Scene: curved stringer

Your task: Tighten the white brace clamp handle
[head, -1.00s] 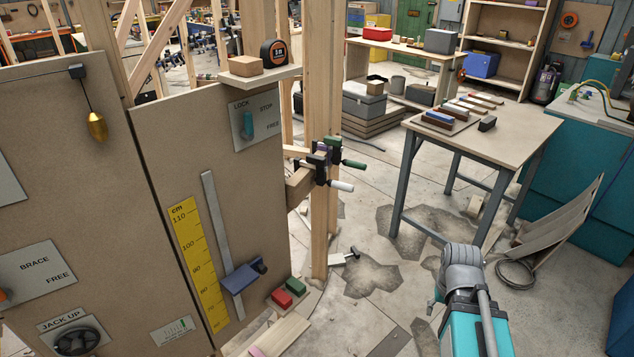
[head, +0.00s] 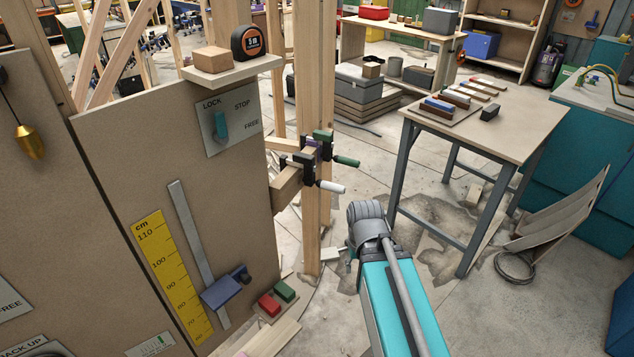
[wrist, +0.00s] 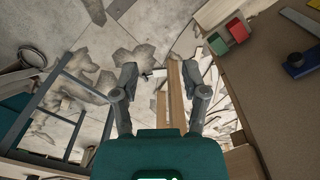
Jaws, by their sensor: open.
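The white brace clamp handle (head: 330,187) sticks out to the right from a dark clamp (head: 304,170) on the wooden post (head: 312,235). A second clamp with a green handle (head: 346,161) sits just above and behind it. My arm reaches up from the bottom in the head view, below and right of the clamps, and its gripper is not clearly seen there. In the wrist view my gripper (wrist: 162,95) is open and empty, its fingers apart. The post (wrist: 176,95) shows between and beyond the fingers.
A tan panel (head: 130,130) with a lock switch and yellow scale stands left. A blue bracket (head: 226,288) juts from it, with red and green blocks (head: 278,296) below. A worktable (head: 530,125) stands right. Cracked floor lies between.

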